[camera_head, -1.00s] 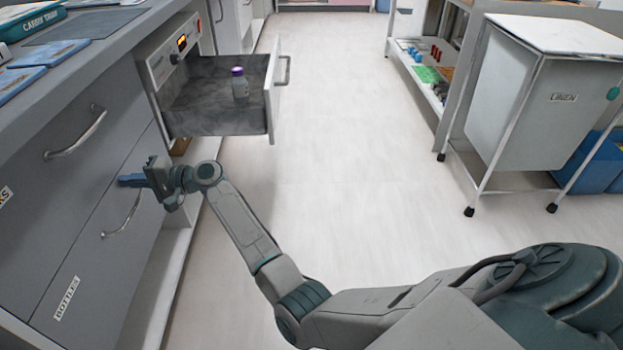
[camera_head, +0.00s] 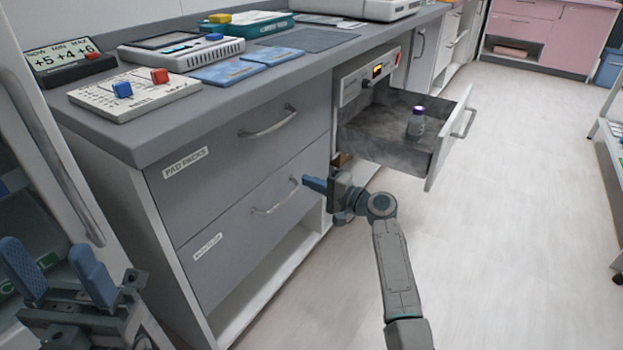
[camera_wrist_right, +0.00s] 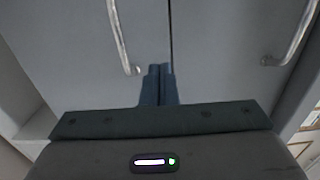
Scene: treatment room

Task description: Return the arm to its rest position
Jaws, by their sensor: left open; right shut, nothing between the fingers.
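My right gripper (camera_head: 316,185) is in front of the lower drawer of the grey cabinet, close to its handle (camera_head: 276,198). Its blue fingers are together and empty; they also show closed in the right wrist view (camera_wrist_right: 159,84), pointing at the seam between two drawer fronts. My right arm comes up from the bottom of the head view. My left gripper (camera_head: 58,268) is at the lower left, its two blue fingers spread apart with nothing between them.
An open drawer (camera_head: 385,145) holding a purple-capped vial (camera_head: 416,122) juts out beyond my right gripper. The worktop (camera_head: 150,141) carries a board with red and blue blocks (camera_head: 135,95) and blue packs (camera_head: 228,71). The floor (camera_head: 510,240) at right is clear.

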